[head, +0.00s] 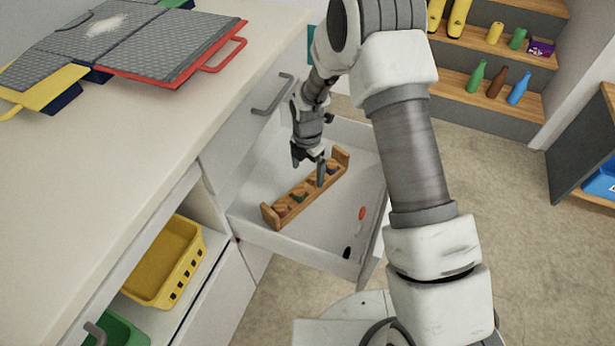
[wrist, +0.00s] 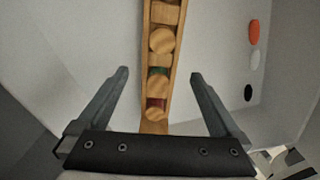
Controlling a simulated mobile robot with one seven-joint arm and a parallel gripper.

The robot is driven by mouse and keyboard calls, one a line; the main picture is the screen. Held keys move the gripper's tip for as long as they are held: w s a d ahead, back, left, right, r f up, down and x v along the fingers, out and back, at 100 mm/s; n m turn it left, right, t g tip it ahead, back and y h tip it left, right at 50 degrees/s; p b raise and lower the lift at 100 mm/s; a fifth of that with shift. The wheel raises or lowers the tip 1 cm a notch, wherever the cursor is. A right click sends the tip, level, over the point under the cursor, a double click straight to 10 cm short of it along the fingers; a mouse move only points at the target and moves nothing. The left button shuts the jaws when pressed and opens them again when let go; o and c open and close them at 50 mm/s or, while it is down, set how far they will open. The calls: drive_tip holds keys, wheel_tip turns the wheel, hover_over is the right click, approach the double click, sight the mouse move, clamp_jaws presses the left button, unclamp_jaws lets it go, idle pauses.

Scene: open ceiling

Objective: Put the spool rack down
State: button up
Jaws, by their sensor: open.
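The spool rack (head: 288,204) is a long wooden rack with raised ends, holding several spools. It rests on the floor of the open white drawer (head: 250,222), lying diagonally. In the wrist view the rack (wrist: 148,128) runs up from between the fingers, with wooden spools and green and dark red thread showing. My gripper (head: 310,168) is at the rack's far half from above. In the wrist view my gripper (wrist: 160,75) is open, with one finger on each side of the rack and visible gaps between fingers and wood.
Small orange, white and black pieces (wrist: 254,32) lie in the drawer to the right of the rack. A yellow basket (head: 168,262) sits in a lower open drawer. Shelves with bottles (head: 497,82) stand behind.

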drive_tip(key=s+d+r+m+t, duration=0.1)
drive_tip(key=s+d+r+m, duration=0.2)
drive_tip(key=r, duration=0.6)
drive_tip(key=s+d+r+m+t, duration=0.1)
drive_tip(key=d+r+m, duration=0.3)
drive_tip(key=r, duration=0.5)
drive_tip(key=s+d+r+m+t, duration=0.1)
drive_tip(key=s+d+r+m, duration=0.1)
drive_tip(key=r+m, duration=0.5)
drive_tip(key=s+d+r+m+t, duration=0.1)
drive_tip(key=s+d+r+m, duration=0.2)
drive_tip(key=s+r+m, duration=0.3)
drive_tip(key=s+d+r+m+t, duration=0.1)
drive_tip(key=s+d+r+m, duration=0.3)
drive_tip(key=s, duration=0.9)
wheel_tip(320, 180, up, 2)
drive_tip(key=m+p, duration=0.1)
drive_tip(key=m, duration=0.2)
drive_tip(key=shift+r+m+t, duration=0.15)
drive_tip(key=shift+m+t, duration=0.15)
